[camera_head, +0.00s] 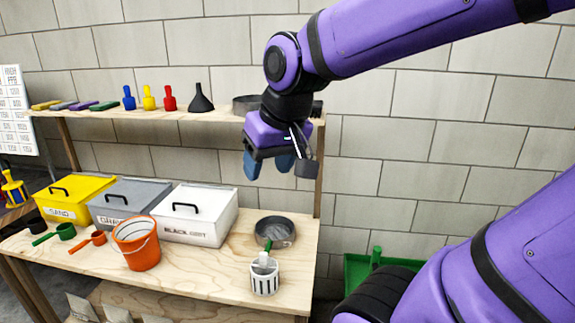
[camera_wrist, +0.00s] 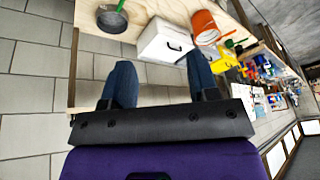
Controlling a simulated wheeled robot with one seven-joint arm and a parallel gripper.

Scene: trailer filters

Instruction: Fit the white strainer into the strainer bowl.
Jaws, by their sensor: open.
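A white slotted cup, which looks like the white strainer (camera_head: 264,284), stands upright at the front right of the bench in the head view. A white piece and a green handle rise from its top. A round dark grey pan (camera_head: 275,232), possibly the strainer bowl, sits just behind it; it also shows in the wrist view (camera_wrist: 112,20), with a green handle over it. I cannot tell whether that handle rests in the pan or only overlaps it. My gripper (camera_head: 268,166) is open and empty, in the air above and behind the pan; its blue fingers show apart in the wrist view (camera_wrist: 160,82).
The wooden bench (camera_head: 215,266) holds white (camera_head: 200,228), grey and yellow lidded boxes, an orange bucket (camera_head: 136,246) and scoops. A block wall stands behind.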

